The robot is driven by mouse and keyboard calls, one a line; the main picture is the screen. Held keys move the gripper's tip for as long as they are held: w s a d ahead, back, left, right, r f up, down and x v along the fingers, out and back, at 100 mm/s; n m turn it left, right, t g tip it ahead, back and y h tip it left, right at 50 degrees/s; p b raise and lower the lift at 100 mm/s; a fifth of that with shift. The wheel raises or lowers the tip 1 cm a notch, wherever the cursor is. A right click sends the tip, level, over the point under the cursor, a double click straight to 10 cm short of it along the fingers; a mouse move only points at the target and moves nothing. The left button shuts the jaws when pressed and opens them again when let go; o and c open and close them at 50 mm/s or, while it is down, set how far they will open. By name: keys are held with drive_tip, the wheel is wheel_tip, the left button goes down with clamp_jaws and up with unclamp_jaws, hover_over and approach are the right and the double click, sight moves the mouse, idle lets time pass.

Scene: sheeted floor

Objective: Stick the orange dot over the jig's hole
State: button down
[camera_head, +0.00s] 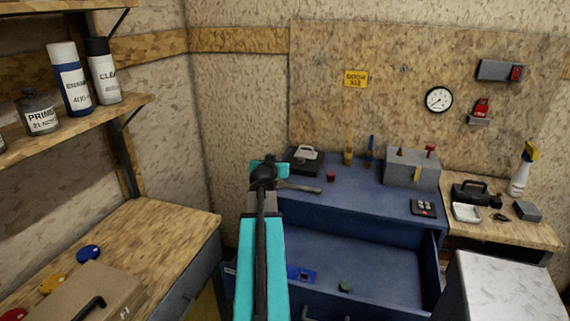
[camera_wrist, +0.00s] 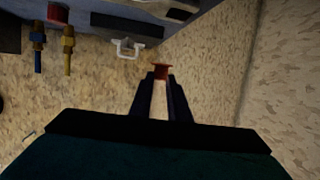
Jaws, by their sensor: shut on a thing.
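My gripper (camera_wrist: 160,76) is shut on a small orange-red piece (camera_wrist: 160,70), held at its fingertips in the wrist view. The piece is spool-like, with a wider end. In the head view my arm hides the fingertips and the held piece. I cannot tell for sure which thing is the jig. A small blue plate (camera_head: 302,275) with a mark or opening lies in the open blue drawer, partly beside my arm. A grey block (camera_head: 412,172) with knobs stands on the blue bench. No hole shows clearly. The held piece appears apart from any surface.
The blue bench (camera_head: 375,201) bears a dark red cap (camera_head: 331,177), a black case (camera_head: 305,161) and a dark pad (camera_head: 424,208). A green piece (camera_head: 345,287) lies in the drawer. Coloured discs, one blue (camera_head: 88,253), lie on the left wooden bench near a brown box (camera_head: 85,294).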

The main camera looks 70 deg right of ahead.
drive_tip(key=w+a+r+n+t+y, duration=0.2)
drive_tip(key=w+a+n+t+y, duration=0.15)
drive_tip(key=w+a, duration=1.25)
drive_tip(key=w+a+r+n+t+y, duration=0.15)
drive_tip(key=w+a+n+t, duration=0.25)
drive_tip(key=w+a, duration=1.2)
drive_tip(key=w+a+r+n+t+y, duration=0.1)
drive_tip(key=w+a+n+y, duration=0.1)
drive_tip(key=a, duration=1.3)
drive_tip(key=w+a+r+n+t+y, duration=0.1)
drive_tip(key=w+a+n+y, duration=0.2)
drive_tip(key=w+a, duration=0.4)
drive_tip(key=w+a+r+n+t+y, duration=0.1)
drive_tip(key=w+a+y, duration=0.3)
drive_tip(key=a, duration=1.8)
drive_tip(key=shift+w+a+n, duration=0.3)
drive_tip(key=shift+a+n, duration=0.05)
drive_tip(key=shift+n, duration=0.5)
drive_tip(key=shift+r+t, duration=0.1)
drive_tip(key=shift+t, duration=0.15)
